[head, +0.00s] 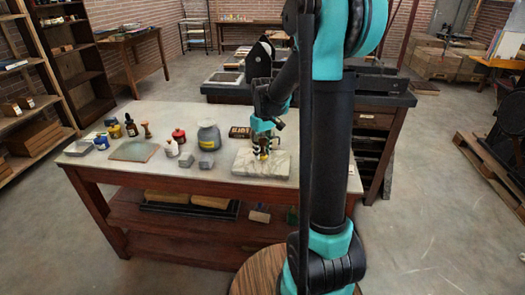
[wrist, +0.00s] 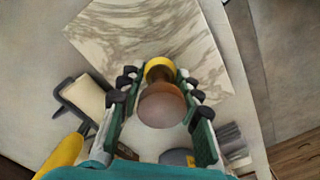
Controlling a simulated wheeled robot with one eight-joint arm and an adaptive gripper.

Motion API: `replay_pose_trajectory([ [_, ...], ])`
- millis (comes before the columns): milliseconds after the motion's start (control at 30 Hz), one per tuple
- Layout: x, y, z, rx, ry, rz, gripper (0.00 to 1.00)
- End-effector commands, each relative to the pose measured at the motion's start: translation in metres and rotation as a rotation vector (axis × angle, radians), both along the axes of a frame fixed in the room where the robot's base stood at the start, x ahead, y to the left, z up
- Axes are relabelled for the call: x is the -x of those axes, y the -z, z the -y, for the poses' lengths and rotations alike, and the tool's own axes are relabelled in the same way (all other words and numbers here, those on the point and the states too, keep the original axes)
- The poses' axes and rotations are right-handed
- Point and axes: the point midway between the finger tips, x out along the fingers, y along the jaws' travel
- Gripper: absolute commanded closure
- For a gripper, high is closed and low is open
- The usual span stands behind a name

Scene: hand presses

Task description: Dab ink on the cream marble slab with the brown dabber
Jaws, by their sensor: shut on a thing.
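The cream marble slab (head: 252,164) with grey veins lies flat at the right end of the table. It also fills the top of the wrist view (wrist: 140,35). My gripper (head: 263,146) is over the slab, pointing down. In the wrist view my gripper (wrist: 160,98) is shut on the brown dabber (wrist: 161,108), which has a round brown top and a yellow part at its far end. The yellow end appears over the slab near its edge. I cannot tell whether it touches the marble. No ink mark is clear on the visible slab.
A grey jar with a yellow label (head: 209,136), a red jar (head: 179,136) and small grey blocks (head: 206,160) stand left of the slab. Farther left are a greenish plate (head: 134,151), bottles and another brown knobbed object (head: 146,130). A dark-topped bench (head: 375,92) stands behind.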

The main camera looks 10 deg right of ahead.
Motion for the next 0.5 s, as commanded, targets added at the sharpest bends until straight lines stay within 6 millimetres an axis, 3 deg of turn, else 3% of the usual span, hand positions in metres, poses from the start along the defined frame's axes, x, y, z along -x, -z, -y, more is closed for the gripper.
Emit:
replay_pose_trajectory([
  [500, -0.0003, 0.0055, -0.0001, 0.000, 0.000, 0.000, 0.95],
])
